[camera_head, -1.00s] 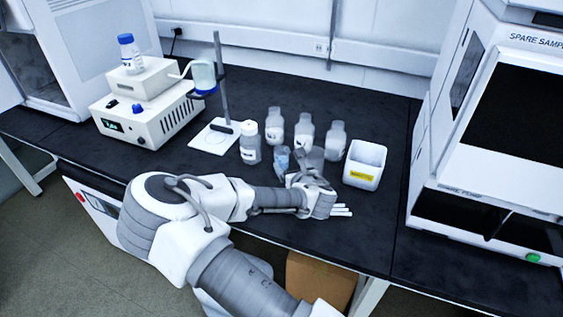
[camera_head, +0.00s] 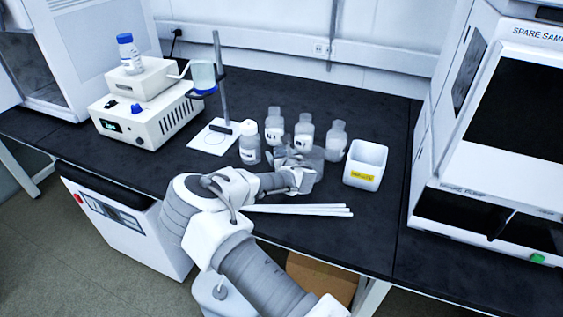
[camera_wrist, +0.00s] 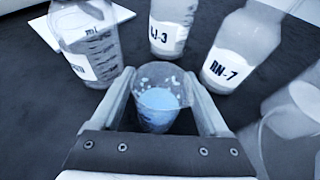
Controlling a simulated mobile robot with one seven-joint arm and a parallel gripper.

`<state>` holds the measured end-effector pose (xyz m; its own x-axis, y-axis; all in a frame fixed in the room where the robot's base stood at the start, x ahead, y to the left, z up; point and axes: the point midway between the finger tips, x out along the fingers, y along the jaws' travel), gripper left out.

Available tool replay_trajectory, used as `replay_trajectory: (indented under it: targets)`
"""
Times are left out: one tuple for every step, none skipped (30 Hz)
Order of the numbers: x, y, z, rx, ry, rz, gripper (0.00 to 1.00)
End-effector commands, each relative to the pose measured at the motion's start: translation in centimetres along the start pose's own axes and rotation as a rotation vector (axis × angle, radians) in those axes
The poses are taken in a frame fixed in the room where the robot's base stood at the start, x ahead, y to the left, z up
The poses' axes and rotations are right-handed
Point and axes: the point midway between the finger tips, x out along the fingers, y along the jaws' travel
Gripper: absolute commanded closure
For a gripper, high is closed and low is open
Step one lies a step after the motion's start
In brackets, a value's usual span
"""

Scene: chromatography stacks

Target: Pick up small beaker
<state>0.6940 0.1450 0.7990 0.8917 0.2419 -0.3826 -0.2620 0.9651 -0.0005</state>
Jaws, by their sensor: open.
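The small beaker (camera_wrist: 160,106), clear with pale blue contents, stands on the black bench in the wrist view. My gripper (camera_wrist: 158,82) is open, with one finger on each side of the beaker; whether they touch it I cannot tell. In the head view my gripper (camera_head: 302,170) is low over the bench in front of the bottles and hides the beaker.
Bottles labelled LI-3 (camera_wrist: 170,28) and RN-7 (camera_wrist: 232,50) stand just beyond the beaker, with a graduated bottle (camera_wrist: 90,45) at left. A white waste bin (camera_head: 365,165) is at right. White rods (camera_head: 300,210) lie at the bench front. A clamp stand (camera_head: 222,80) is behind left.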

Motion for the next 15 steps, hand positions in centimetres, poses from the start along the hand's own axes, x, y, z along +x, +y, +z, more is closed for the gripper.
replay_trajectory:
  targets:
    - [0.45, 0.03, -0.08, -0.001, 0.000, 0.001, 0.22]
    - [0.60, 0.01, -0.09, -0.001, 0.001, 0.000, 0.22]
    - [0.75, 0.01, -0.07, 0.000, 0.001, 0.000, 0.22]
    - [0.82, 0.01, -0.05, 0.000, 0.001, 0.000, 0.22]
    - [0.86, 0.02, -0.04, 0.000, 0.001, 0.000, 0.22]
    - [0.88, 0.02, -0.03, 0.000, 0.001, 0.000, 0.22]
    - [0.88, 0.02, -0.03, 0.000, 0.001, 0.000, 0.22]
    - [0.87, 0.02, -0.02, 0.000, 0.001, 0.000, 0.22]
    - [0.86, 0.02, -0.02, 0.000, 0.001, 0.000, 0.22]
    - [0.85, 0.02, -0.02, 0.000, 0.000, 0.000, 0.22]
    - [0.85, 0.02, -0.02, 0.000, 0.000, 0.000, 0.22]
    - [0.84, 0.02, -0.01, 0.000, 0.000, 0.000, 0.29]
    - [0.84, 0.02, -0.01, 0.000, 0.000, 0.000, 0.34]
    - [0.84, 0.02, -0.01, 0.000, 0.000, 0.000, 0.40]
    - [0.84, 0.02, -0.01, 0.000, 0.000, 0.000, 0.47]
